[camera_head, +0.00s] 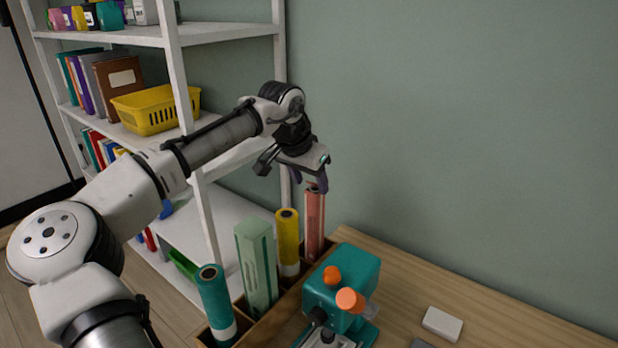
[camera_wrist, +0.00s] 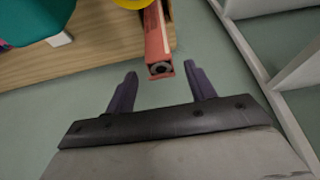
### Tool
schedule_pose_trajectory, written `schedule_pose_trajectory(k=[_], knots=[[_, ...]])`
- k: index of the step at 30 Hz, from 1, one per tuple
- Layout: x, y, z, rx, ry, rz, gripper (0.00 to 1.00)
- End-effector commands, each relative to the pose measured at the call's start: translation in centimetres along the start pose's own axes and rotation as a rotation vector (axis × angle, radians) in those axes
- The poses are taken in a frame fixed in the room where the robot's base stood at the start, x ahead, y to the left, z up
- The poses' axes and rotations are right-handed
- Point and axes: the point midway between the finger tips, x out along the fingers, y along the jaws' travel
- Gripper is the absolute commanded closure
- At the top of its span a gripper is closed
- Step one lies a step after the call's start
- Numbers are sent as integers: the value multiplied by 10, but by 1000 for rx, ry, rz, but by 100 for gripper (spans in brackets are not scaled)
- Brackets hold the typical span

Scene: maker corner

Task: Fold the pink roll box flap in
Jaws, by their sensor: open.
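The pink roll box (camera_head: 315,222) is a tall, narrow box standing upright at the far end of the wooden holder (camera_head: 262,328). In the wrist view the pink box (camera_wrist: 156,38) shows its open end with a dark round roll end inside. A thin pink edge shows at that end, but I cannot clearly tell how the flap is bent. My gripper (camera_head: 310,183) is just above the top of the box. In the wrist view my gripper (camera_wrist: 160,68) is open, with one dark finger on each side of the box end. Nothing is held.
A yellow roll (camera_head: 287,240), a green box (camera_head: 256,268) and a teal roll (camera_head: 216,303) stand along the holder. A teal machine with orange knobs (camera_head: 345,285) is on the table beside it. A white block (camera_head: 442,324) lies right. White shelving (camera_head: 220,33) stands behind my arm.

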Motion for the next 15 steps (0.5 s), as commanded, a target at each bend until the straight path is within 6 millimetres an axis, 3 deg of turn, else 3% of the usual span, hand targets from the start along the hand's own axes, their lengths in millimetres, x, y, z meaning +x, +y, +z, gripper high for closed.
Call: schedule_pose_trajectory(k=[5,15], knots=[[0,0,0,0,0,0,45],[0,0,0,0,0,0,89]])
